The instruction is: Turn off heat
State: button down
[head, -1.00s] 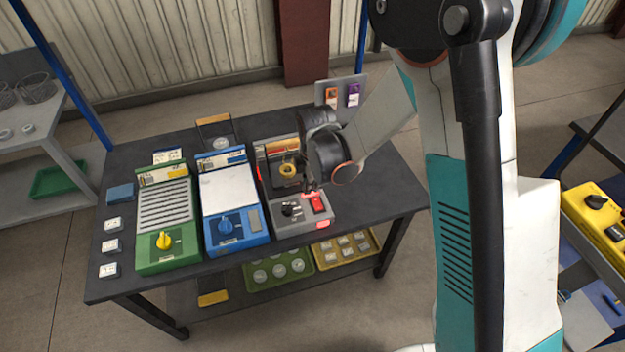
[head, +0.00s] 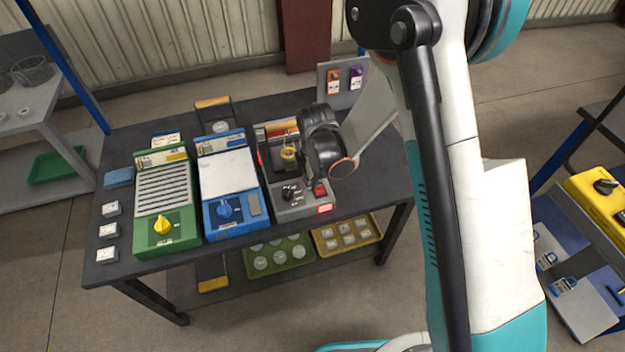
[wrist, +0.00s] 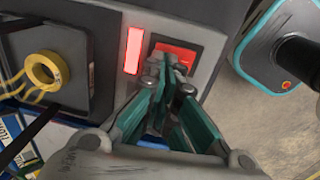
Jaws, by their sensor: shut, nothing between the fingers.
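The grey pit furnace unit (head: 294,212) stands at the right of the dark table, with a black knob (head: 291,192), a red switch (head: 321,189) and a lit red lamp (head: 324,209) on its front panel. My gripper (wrist: 172,64) is shut and empty, its fingertips at the red switch (wrist: 184,52) in the wrist view. They cover part of the switch; I cannot tell whether they touch it. The lit lamp (wrist: 133,50) is just left of the switch there. In the head view my wrist hides most of the fingers.
A yellow ring (wrist: 43,68) sits at the furnace's dark top. A blue unit (head: 229,211) and a green unit (head: 166,230) stand to the left on the table (head: 120,267). A small upright panel (head: 345,95) stands behind my wrist. Trays (head: 346,234) lie on the shelf below.

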jog(key=shift+w+f, duration=0.15)
jog(key=shift+f, duration=0.15)
jog(key=shift+r, duration=0.1)
jog(key=shift+s+d+r, duration=0.1)
jog(key=shift+s+d, duration=0.1)
jog(key=shift+s, duration=0.65)
notch_tip(320, 180, up, 14)
jog(key=w+p, duration=0.1)
jog(key=p, duration=0.4)
jog(key=shift+w+a, duration=0.25)
jog(key=shift+w, duration=0.1)
